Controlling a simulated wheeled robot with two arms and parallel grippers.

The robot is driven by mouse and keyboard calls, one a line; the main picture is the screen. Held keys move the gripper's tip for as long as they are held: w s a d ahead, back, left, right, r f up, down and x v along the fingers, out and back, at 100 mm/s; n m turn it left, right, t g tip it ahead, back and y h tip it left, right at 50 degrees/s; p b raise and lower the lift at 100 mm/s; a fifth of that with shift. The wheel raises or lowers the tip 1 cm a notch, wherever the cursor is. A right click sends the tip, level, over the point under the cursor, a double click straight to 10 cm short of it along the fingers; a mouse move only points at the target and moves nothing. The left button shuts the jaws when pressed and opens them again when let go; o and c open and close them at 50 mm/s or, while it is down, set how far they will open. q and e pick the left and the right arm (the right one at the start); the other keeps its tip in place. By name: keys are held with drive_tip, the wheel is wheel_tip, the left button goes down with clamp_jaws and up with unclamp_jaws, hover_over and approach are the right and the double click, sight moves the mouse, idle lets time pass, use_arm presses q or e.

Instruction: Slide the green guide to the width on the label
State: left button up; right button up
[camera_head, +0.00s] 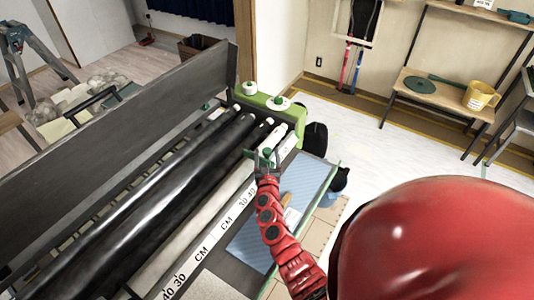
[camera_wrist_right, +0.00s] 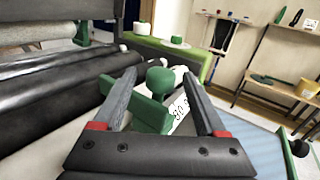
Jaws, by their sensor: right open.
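The green guide (camera_wrist_right: 152,108) has a round knob on top and sits on the pale rail of the wallpaper paster. In the head view it shows small (camera_head: 266,153) near the machine's far right end. My right gripper (camera_wrist_right: 158,78) is open, with one finger on each side of the guide's knob. I cannot tell whether either finger touches it. In the head view the right gripper (camera_head: 265,166) is at the guide. A white scale label (camera_head: 227,223) with black numbers and "CM" runs along the rail; part of it shows beside the guide. My left gripper is not in view.
Long black rollers (camera_head: 150,195) and a dark back panel (camera_head: 120,115) lie left of the rail. A green end housing (camera_head: 262,98) with knobs closes the far end. A blue patterned mat (camera_head: 285,205) lies right of the rail. A shelf (camera_head: 435,90) holds a yellow cup (camera_head: 478,97).

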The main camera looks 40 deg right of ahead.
drive_tip(key=shift+w+d, duration=0.35)
drive_tip(key=shift+w, duration=0.2)
clamp_jaws()
idle(1.1)
